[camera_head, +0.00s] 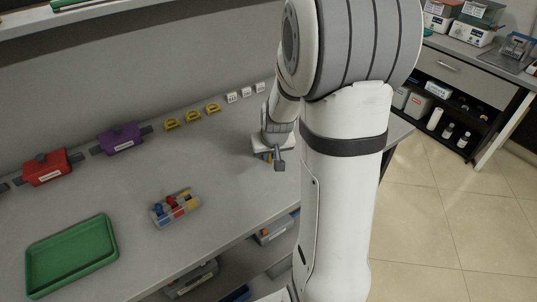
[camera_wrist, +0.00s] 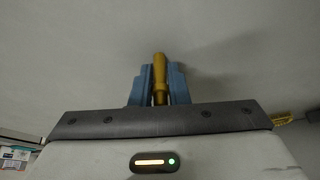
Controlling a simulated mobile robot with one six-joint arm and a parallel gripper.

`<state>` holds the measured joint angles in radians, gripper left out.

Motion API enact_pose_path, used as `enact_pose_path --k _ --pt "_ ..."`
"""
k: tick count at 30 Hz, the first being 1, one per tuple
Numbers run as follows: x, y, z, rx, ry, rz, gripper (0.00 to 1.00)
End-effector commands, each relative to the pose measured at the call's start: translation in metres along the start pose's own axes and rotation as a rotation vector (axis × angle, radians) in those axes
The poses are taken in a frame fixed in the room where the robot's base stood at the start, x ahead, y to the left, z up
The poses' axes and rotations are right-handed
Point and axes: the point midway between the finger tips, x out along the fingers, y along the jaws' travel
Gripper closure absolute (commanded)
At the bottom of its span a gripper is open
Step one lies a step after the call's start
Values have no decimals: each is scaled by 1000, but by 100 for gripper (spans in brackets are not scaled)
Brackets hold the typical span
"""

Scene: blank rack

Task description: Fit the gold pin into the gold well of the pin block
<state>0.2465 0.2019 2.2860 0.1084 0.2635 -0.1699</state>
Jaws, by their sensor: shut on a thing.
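The gold pin (camera_wrist: 160,68) stands between the two blue fingers of my gripper (camera_wrist: 161,80) in the wrist view. The gripper is shut on it, and the pin's rounded end reaches slightly past the fingertips. In the head view my gripper (camera_head: 268,157) is low over the right part of the bench, partly hidden by my wrist, with the pin too small to make out. The pin block (camera_head: 187,211) sits on the bench to the left of the gripper, well apart from it. It carries red, blue and yellow parts; I cannot tell its gold well clearly.
A green tray (camera_head: 73,284) lies at the front left. Red (camera_head: 46,168) and purple (camera_head: 119,139) boxes, yellow pieces (camera_head: 193,115) and small white blocks (camera_head: 246,92) line the back wall. Bench surface between the block and the gripper is clear.

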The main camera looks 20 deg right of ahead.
Motion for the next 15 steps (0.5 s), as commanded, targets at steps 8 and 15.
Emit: enact_pose_path --k 8,15 --pt "-8 0 -4 -1 4 0 100" --pt "-51 0 -22 -2 8 0 100"
